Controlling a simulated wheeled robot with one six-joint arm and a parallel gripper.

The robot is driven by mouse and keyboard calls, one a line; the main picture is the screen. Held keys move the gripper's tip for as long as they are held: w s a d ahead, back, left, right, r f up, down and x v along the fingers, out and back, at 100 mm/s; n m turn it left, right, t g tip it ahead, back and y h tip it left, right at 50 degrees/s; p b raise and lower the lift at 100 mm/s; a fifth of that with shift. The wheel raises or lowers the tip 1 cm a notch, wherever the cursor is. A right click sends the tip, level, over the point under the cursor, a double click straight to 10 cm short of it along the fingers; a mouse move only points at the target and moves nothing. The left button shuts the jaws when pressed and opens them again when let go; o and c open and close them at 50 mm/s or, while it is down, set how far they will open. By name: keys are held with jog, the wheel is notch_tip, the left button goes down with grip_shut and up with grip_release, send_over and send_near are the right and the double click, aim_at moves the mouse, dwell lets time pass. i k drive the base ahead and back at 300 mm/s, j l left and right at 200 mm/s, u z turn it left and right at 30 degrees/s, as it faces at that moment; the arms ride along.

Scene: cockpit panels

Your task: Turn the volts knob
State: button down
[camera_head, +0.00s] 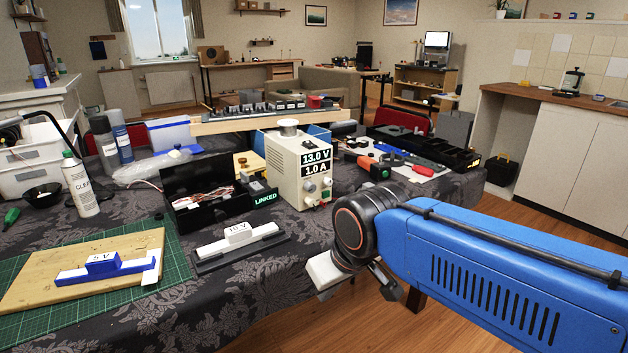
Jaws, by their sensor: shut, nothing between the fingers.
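The cream power supply (283,160) stands on the cloth-covered table, its front facing right. Its display (316,162) reads 13.0 V above 1.0 A. Small knobs (309,187) sit on the front below the display, with red and green parts beside them. Their labels are too small to read, so I cannot tell which is the volts knob. My gripper (328,276) hangs from the dark wrist of my blue arm, in front of and below the supply at the table's near edge. It is shut, empty and apart from the knobs; its fingertips are hard to make out.
A black box with wires (205,190), marked LINKED, stands left of the supply. A 10 V block (238,240) lies in front; a 5 V block (104,266) rests on a wooden board (40,285). Tools and a black tray (425,148) lie behind right.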

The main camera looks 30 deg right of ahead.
aim_at(309, 186)
jog(key=k+j, duration=0.25)
jog(key=k, duration=0.2)
jog(key=k+j, duration=0.2)
jog(key=k, duration=0.3)
